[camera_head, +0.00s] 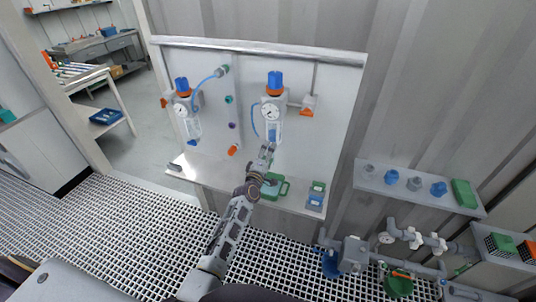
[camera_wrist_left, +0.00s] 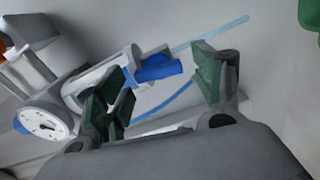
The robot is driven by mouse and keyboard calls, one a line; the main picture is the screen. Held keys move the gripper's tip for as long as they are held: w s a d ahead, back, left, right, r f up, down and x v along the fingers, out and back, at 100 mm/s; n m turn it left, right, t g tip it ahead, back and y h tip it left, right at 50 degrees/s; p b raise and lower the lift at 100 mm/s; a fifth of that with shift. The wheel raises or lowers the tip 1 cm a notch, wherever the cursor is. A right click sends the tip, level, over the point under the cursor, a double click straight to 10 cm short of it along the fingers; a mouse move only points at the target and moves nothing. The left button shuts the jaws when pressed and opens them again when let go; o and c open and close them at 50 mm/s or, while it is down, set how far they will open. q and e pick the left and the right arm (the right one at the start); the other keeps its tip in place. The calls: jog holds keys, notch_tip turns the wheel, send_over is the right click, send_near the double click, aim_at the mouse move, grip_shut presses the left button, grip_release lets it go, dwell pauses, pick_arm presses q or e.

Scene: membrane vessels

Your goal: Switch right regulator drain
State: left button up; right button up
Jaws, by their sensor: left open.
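The right regulator (camera_head: 271,110) hangs on the white panel, with a blue knob on top, a round gauge and a clear bowl below. Its blue drain (camera_wrist_left: 158,68) shows at the bowl's end in the left wrist view. My left gripper (camera_head: 267,152) is open just below this regulator. In the left wrist view the green-padded fingers (camera_wrist_left: 157,88) stand apart, with the drain between them in the picture; I see no clear contact. The gauge (camera_wrist_left: 42,123) is at the left there. In the head view the gripper partly hides the drain. My right gripper is not in view.
A similar left regulator (camera_head: 184,107) with a blue hose is on the same panel. A ledge (camera_head: 220,180) below holds a green item (camera_head: 275,187) and a blue-green item (camera_head: 316,195). A shelf (camera_head: 410,190) at the right carries small fittings. Pipes stand below it.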

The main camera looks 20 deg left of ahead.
pick_arm(q)
jog(key=s, duration=1.2)
jog(key=shift+a, duration=0.2)
dwell(0.5)
jog(key=shift+m, duration=0.3)
dwell(0.5)
